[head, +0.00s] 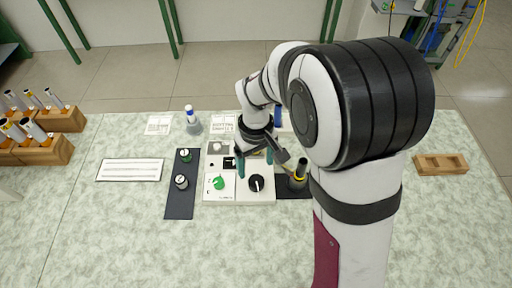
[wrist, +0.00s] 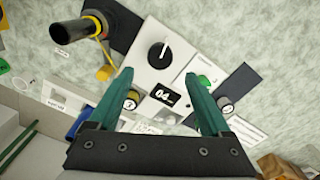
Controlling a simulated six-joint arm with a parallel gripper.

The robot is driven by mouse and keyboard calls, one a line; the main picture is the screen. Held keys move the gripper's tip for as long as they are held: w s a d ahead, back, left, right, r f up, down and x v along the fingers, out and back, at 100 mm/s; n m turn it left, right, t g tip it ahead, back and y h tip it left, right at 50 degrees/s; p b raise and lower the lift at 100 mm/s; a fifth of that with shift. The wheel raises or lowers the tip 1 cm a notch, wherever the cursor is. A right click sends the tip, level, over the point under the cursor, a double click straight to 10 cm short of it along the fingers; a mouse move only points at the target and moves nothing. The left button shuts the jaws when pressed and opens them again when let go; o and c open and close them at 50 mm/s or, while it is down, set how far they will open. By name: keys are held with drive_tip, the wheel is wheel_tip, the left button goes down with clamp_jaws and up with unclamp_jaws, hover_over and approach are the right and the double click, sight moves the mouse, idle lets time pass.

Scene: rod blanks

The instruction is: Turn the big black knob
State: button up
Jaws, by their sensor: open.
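The big black knob (head: 257,183) sits on the front right of a white panel (head: 228,198) in the head view. It is round, with a white pointer line. In the wrist view the knob (wrist: 159,55) lies just beyond my fingertips, with its line slanting. A black display (wrist: 163,95) reading "04" is between my fingers in that view. My gripper (head: 256,161) is open and empty, its two teal fingers pointing down above the panel. In the wrist view my gripper (wrist: 159,75) has its fingers wide apart, and no contact with the knob shows.
A green knob (head: 218,183) is beside the black one. A black cylinder with a yellow ring (head: 300,172) stands right of the panel. A dark strip (head: 180,206) with two knobs lies left. Wooden racks (head: 48,152) hold rods at far left. The table front is clear.

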wheel_tip(320, 180, up, 9)
drive_tip(key=shift+f, duration=0.15)
drive_tip(key=s+d+m, duration=0.2)
drive_tip(key=s+m, duration=0.1)
drive_tip(key=s, duration=0.4)
drive_tip(key=s+d+r+m+y, duration=0.1)
drive_tip(key=s+d+m, duration=0.1)
drive_tip(key=s+m, duration=0.2)
drive_tip(key=s+d+m, duration=0.2)
drive_tip(key=s+m, duration=0.2)
drive_tip(key=s, duration=0.6)
drive_tip(key=shift+s+r+y, duration=0.25)
drive_tip(key=shift+s+y, duration=0.15)
idle(0.7)
